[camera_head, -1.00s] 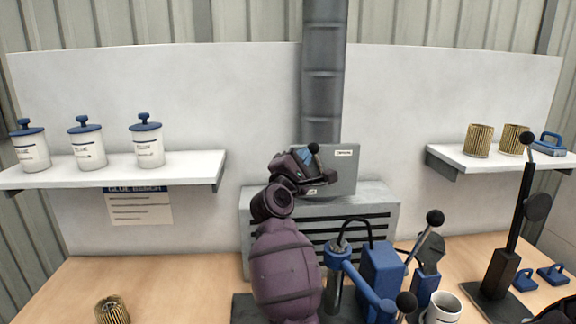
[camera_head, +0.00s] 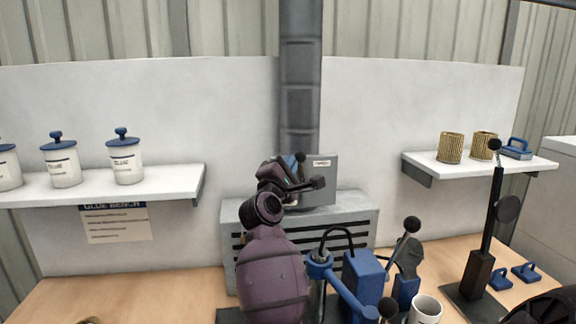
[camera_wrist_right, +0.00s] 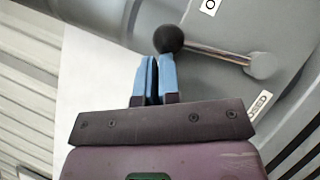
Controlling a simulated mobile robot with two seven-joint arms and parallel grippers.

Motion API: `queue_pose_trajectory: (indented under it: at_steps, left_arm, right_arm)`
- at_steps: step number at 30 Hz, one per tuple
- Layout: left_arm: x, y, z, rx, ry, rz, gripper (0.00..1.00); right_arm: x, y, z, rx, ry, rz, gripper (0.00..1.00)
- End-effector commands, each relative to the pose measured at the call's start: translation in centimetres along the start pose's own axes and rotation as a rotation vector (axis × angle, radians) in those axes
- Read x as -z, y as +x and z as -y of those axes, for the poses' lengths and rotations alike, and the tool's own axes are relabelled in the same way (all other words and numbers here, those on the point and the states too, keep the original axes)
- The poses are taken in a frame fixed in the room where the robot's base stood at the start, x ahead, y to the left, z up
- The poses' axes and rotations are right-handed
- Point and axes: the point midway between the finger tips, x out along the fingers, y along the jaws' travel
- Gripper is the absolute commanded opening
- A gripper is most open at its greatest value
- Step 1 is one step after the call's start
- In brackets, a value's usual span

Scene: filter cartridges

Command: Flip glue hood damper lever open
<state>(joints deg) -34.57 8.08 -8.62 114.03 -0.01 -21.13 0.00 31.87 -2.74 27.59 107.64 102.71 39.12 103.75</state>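The damper lever is a metal rod (camera_wrist_right: 218,53) with a black ball knob (camera_wrist_right: 169,39), on the grey hood box (camera_head: 325,185) below the duct. In the right wrist view the rod runs from the knob to a pivot at the right. My right gripper (camera_wrist_right: 156,72) has blue fingertips close together with only a narrow gap and nothing visible between them. The fingertips are right beside the knob; I cannot tell whether they touch it. In the head view the gripper (camera_head: 296,170) partly covers the box and lever. My left gripper is not in view.
A vertical duct (camera_head: 301,90) rises behind the box, above a grey slatted unit (camera_head: 352,212). A blue clamp fixture (camera_head: 362,275), a white mug (camera_head: 425,309) and a black stand (camera_head: 480,275) occupy the bench. Shelves with jars (camera_head: 125,160) and filter cartridges (camera_head: 452,148) flank the duct.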

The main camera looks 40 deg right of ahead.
Motion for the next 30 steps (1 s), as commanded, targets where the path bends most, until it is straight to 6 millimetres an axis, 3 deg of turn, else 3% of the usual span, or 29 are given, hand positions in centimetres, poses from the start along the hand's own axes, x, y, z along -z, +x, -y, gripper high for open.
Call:
queue_pose_trajectory:
  at_steps: [5, 11, 14, 17, 18, 22, 23, 24, 30]
  left_arm:
    - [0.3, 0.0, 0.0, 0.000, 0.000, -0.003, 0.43]
    - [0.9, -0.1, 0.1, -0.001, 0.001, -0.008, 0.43]
    - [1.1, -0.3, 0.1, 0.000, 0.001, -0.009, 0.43]
    - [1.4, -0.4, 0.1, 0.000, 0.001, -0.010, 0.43]
    - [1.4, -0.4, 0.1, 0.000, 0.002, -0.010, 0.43]
    - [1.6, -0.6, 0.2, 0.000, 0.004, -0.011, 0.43]
    - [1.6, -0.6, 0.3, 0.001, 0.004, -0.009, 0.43]
    - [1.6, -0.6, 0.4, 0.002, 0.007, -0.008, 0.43]
    - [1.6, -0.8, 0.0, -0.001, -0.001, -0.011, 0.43]
  right_arm:
    - [-0.4, 0.2, -0.8, -0.007, 0.004, 0.003, 0.00]
    - [-1.9, 1.1, -3.4, -0.014, 0.008, 0.010, 0.00]
    - [-3.0, 1.7, -5.2, -0.016, 0.007, 0.014, 0.28]
    - [-3.9, 2.3, -6.9, -0.015, 0.003, 0.017, 0.68]
    - [-4.3, 2.6, -7.5, -0.014, 0.003, 0.017, 0.72]
    - [-5.6, 3.4, -9.8, -0.013, 0.002, 0.021, 0.72]
    - [-5.9, 3.5, -10.2, -0.012, 0.002, 0.020, 0.50]
    - [-6.2, 3.8, -10.9, -0.012, 0.004, 0.020, 0.00]
    - [-7.4, 4.7, -13.9, -0.005, 0.004, 0.010, 0.00]
